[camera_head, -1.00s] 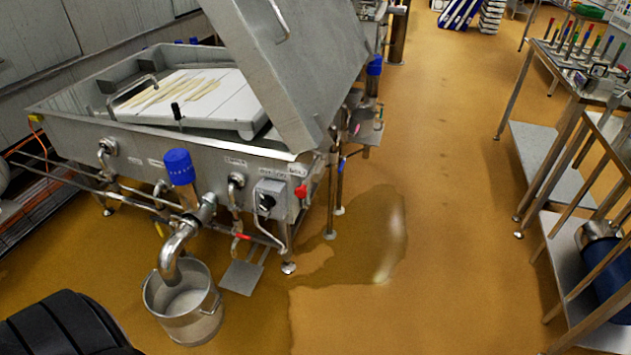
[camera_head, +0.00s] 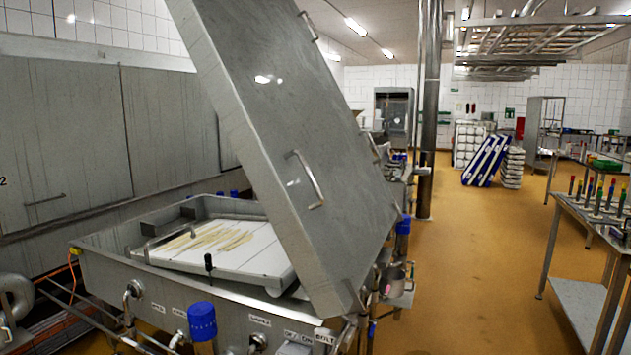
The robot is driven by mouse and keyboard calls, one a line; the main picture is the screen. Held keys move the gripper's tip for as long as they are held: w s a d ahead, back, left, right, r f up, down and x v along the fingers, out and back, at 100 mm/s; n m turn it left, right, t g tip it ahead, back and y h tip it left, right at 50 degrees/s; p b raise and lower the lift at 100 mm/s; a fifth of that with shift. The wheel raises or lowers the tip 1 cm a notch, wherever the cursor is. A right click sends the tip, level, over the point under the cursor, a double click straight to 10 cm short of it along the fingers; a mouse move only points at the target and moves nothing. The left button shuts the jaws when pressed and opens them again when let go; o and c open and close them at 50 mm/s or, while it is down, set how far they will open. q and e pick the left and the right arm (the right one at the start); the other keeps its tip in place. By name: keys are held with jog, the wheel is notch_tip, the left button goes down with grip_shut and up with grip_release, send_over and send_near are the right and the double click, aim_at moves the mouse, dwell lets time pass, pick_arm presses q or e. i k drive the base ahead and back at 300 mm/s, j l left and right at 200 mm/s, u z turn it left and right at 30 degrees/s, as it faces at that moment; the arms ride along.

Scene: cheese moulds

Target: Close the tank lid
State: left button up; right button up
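The tank (camera_head: 125,275) is a rectangular steel vat at the lower left of the head view. Its large flat steel lid (camera_head: 275,130) stands tilted open along the vat's right side, leaning up to the left. A bar handle (camera_head: 306,180) is on the lid's visible face, and another handle (camera_head: 308,27) is near its top edge. A white tray-like panel (camera_head: 225,250) with yellowish strips lies inside the vat. Neither of my grippers shows in the view.
A blue-capped pipe (camera_head: 202,322) rises at the vat's front. A steel pillar (camera_head: 428,120) stands behind the lid. A steel table (camera_head: 590,215) with colourful-handled tools is at the right. The orange-brown floor (camera_head: 465,290) between vat and table is clear.

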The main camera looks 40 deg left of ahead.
aim_at(312, 168)
jog(key=i+u, duration=0.15)
jog(key=i, duration=1.35)
